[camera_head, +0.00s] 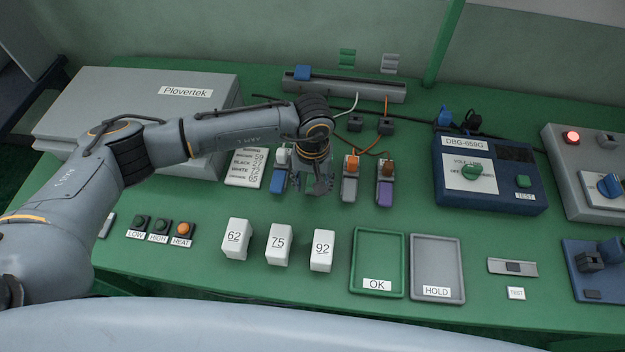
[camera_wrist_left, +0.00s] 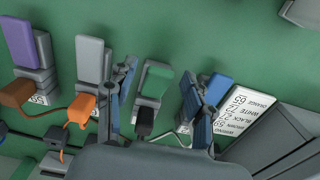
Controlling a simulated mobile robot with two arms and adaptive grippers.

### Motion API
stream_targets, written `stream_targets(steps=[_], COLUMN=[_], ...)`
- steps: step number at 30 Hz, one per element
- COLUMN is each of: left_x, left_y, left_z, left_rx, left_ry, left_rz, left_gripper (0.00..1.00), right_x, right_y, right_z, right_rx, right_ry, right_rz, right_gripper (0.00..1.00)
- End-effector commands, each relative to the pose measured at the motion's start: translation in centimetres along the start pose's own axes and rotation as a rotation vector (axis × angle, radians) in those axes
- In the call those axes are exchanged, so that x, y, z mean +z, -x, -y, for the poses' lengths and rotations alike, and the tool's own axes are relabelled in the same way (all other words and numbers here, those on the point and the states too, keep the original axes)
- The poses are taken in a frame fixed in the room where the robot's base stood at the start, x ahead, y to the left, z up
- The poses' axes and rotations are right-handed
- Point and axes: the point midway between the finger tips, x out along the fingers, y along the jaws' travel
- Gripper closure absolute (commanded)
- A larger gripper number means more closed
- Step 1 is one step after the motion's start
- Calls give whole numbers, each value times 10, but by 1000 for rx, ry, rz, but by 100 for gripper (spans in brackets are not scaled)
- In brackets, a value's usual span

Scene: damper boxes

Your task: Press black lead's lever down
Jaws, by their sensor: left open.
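The black lead's plug (camera_wrist_left: 145,121) sits at the end of a terminal block with a green lever (camera_wrist_left: 157,77) in the left wrist view. I cannot tell whether that lever is up or down. My left gripper (camera_wrist_left: 164,88) is open above this block, one finger to each side of the green lever, and appears empty. In the head view my left gripper (camera_head: 314,184) hangs over the terminal row and hides most of this block. The blue-lever block (camera_head: 279,179) stands to its left, and the grey one (camera_head: 349,189) to its right.
A purple block (camera_head: 385,193) stands farther right. A lead card (camera_head: 246,167) lies to the left. White blocks marked 62 (camera_head: 236,238), 75 (camera_head: 279,244) and 92 (camera_head: 322,250) stand in front, beside the OK tray (camera_head: 356,262). A blue tester (camera_head: 490,195) is at right.

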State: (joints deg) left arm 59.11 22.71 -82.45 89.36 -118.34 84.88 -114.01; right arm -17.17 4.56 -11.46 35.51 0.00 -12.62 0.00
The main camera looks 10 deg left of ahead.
Motion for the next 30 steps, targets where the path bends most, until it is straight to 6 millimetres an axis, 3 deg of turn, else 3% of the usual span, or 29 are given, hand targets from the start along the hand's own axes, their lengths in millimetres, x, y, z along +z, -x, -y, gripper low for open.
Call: stream_targets(steps=[5, 13, 14, 19, 30], left_x=[0, 0, 0, 0, 7], left_y=[0, 0, 0, -4, -15], left_z=[0, 0, 0, 0, 1], left_rx=[0, 0, 0, -2, -2], left_ry=[0, 0, 0, 0, -1], left_rz=[0, 0, 0, -23, -228], left_gripper=[47, 98, 100, 100, 100], right_x=[0, 0, 0, 1, 5], right_y=[0, 0, 0, -8, -55], right_z=[0, 0, 0, 0, 1], right_rx=[0, 0, 0, 0, 0], right_ry=[0, 0, 0, 0, 0], right_rz=[0, 0, 0, 0, 0], right_gripper=[60, 60, 60, 60, 60])
